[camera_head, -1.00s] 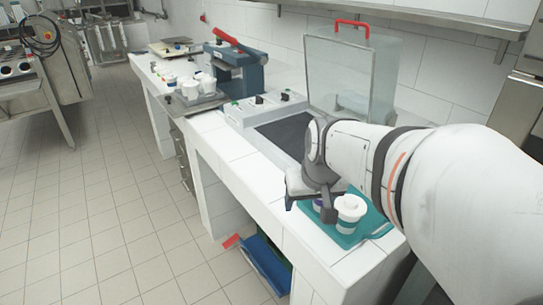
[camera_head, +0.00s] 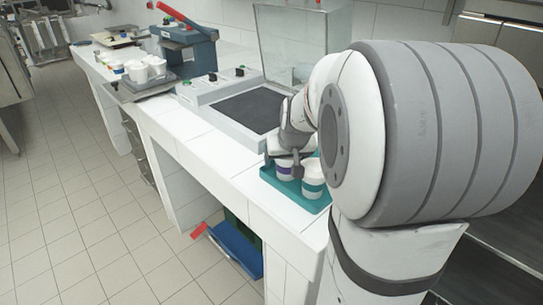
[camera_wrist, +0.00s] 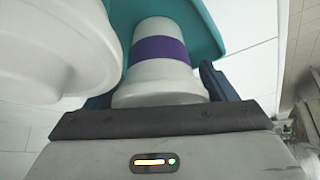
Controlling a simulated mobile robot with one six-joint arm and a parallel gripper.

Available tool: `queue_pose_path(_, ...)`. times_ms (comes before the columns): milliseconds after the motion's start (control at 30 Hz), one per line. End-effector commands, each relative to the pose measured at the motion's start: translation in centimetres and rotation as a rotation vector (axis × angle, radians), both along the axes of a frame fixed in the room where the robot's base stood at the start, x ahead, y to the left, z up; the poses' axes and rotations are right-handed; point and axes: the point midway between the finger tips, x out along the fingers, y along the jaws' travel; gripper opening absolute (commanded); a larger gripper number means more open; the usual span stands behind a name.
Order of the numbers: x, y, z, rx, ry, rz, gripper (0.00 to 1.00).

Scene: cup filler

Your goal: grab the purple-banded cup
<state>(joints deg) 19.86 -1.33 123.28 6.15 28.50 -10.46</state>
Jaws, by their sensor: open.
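The purple-banded cup (camera_wrist: 158,52) is white and stands on a teal tray (camera_wrist: 205,22). In the wrist view it lies between the two fingers of my gripper (camera_wrist: 160,92), which is open with a finger on each side. Whether the fingers touch it cannot be told. In the head view the cup (camera_head: 284,170) is partly hidden by my gripper (camera_head: 296,170), at the tray (camera_head: 318,204). A white cup with a teal band (camera_head: 313,180) stands close beside it on the right; a white cup (camera_wrist: 65,50) fills the left of the wrist view.
A machine with a dark plate (camera_head: 245,108) and a clear shield (camera_head: 290,45) stands behind the tray. Farther left are several white cups (camera_head: 138,72) and a blue press with a red handle (camera_head: 185,42). The white counter's front edge (camera_head: 215,172) is clear.

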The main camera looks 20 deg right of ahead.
Motion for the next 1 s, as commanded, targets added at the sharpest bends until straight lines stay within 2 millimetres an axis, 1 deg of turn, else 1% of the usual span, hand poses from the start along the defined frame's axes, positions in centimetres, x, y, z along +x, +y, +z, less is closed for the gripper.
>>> queue_pose_path(233, 0.11, 0.02, -0.14, -0.001, -0.001, 0.001, 0.78)
queue_pose_path(600, 0.1, 0.07, -0.13, 0.0, 0.0, 0.002, 0.48)
queue_pose_path(700, 0.1, 0.08, -0.13, 0.0, 0.0, 0.002, 0.41)
queue_pose_path(933, 0.13, 0.08, -0.03, -0.001, -0.001, 0.003, 0.41)
queue_pose_path(1000, 0.16, 0.08, 0.34, -0.001, -0.003, 0.003, 0.41)
